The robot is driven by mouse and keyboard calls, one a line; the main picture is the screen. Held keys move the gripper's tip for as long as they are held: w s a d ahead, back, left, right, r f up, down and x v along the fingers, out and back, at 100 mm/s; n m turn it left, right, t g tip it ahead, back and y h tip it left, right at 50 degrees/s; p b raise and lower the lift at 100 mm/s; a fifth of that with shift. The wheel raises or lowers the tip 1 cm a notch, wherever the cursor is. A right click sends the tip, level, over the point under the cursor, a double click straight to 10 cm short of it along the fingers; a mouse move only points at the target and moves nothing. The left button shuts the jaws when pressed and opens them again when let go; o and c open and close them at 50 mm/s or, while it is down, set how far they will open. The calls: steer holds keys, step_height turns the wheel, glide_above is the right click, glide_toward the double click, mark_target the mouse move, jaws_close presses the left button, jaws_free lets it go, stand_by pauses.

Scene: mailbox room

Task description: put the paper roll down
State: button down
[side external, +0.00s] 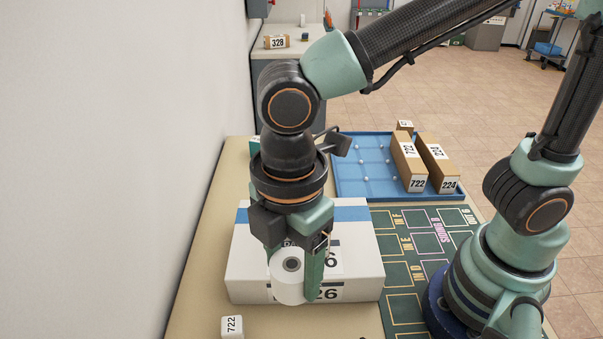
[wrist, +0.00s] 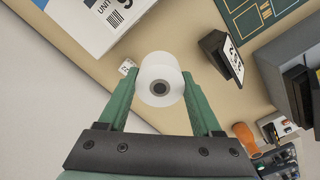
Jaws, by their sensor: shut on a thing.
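The white paper roll (side external: 289,279) is between the two green fingers of my gripper (side external: 293,284) in the side view, with its dark-cored end facing up. In the wrist view the roll (wrist: 160,72) shows between the fingertips of my gripper (wrist: 160,84), which is shut on it. The roll appears in front of the white box marked 26 (side external: 243,284) and hides part of its label. I cannot tell whether the roll's underside touches anything.
A small white block marked 722 (side external: 232,327) stands at the table's front left. A blue tray (side external: 350,186) with tan boxes (side external: 407,163) is behind. A green marked mat (side external: 400,318) lies right. Bare tan table (side external: 200,277) shows left of the white box.

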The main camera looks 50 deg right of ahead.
step_height(320, 180, up, 2)
steer(key=shift+r, duration=0.1)
steer(key=shift+w+d+r, duration=0.15)
steer(key=shift+w+d, duration=0.05)
steer(key=shift+w, duration=0.05)
steer(key=w+d+f+m, duration=0.1)
steer(key=w+d+m, duration=0.5)
steer(key=d+m, duration=0.3)
steer(key=w+d+f+m, duration=0.1)
steer(key=w+d+m, duration=0.5)
steer(key=d, duration=0.9)
steer(key=m, duration=0.3)
steer(key=shift+w+f, duration=0.15)
steer(key=shift+w, duration=0.15)
